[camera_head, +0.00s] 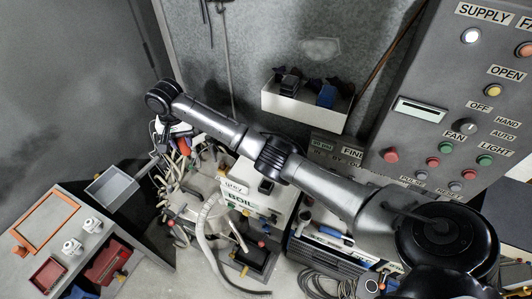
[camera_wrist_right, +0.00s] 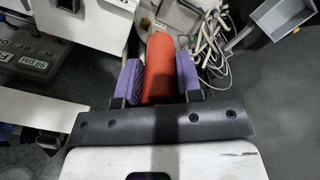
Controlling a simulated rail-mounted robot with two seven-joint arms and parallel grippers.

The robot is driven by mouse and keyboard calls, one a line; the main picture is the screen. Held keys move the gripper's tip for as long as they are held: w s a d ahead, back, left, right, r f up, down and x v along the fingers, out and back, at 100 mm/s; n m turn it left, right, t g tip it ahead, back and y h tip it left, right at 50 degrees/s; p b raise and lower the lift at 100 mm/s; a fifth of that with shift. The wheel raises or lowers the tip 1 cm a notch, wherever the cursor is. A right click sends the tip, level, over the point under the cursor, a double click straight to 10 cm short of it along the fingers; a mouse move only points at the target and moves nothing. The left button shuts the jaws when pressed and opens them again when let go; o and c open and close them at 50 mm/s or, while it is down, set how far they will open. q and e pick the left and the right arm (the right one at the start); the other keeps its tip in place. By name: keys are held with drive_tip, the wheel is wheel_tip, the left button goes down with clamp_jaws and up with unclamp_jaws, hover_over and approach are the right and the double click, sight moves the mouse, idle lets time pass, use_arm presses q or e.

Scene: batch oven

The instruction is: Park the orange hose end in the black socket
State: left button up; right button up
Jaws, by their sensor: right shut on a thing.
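My right arm reaches across the head view from the lower right, and its right gripper (camera_head: 168,138) is at the upper left above a bundle of pale hoses. In the right wrist view, the gripper's purple pads (camera_wrist_right: 160,82) are shut on the orange hose end (camera_wrist_right: 160,62), one pad on each side. The orange piece points away from the wrist. A small red-orange patch shows beside the gripper in the head view. I cannot tell which dark part is the black socket. My left gripper is out of view.
Pale hoses (camera_head: 205,240) crowd the floor below the gripper. A white box marked BOIL (camera_head: 243,210) stands right of them. A grey open tray (camera_head: 112,187) and a table (camera_head: 30,262) are at left. The control panel (camera_head: 455,110) is at right, and a white bin (camera_head: 303,104) hangs on the wall.

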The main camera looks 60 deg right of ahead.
drive_tip(key=s+d+f+m+p, duration=0.4)
drive_tip(key=s+d+f+p, duration=0.35)
drive_tip(key=d, duration=0.25)
drive_tip(key=s+d+f+m+p, duration=0.1)
drive_tip(key=s+d+f+p, duration=0.1)
drive_tip(key=s+f, duration=0.3)
drive_tip(key=s+d+f+m+p, duration=0.2)
drive_tip(key=s+f, duration=0.3)
drive_tip(key=s, duration=0.3)
drive_tip(key=shift+s+d+f+p, duration=0.2)
drive_tip(key=shift+d+p, duration=0.3)
drive_tip(key=shift+p, duration=0.4)
drive_tip(key=shift+a+f, duration=0.1)
drive_tip(key=shift+f, duration=0.05)
wheel_tip(320, 180, down, 5)
drive_tip(key=b, duration=0.3)
drive_tip(key=shift+w+f, duration=0.1)
drive_tip(key=shift+f, duration=0.2)
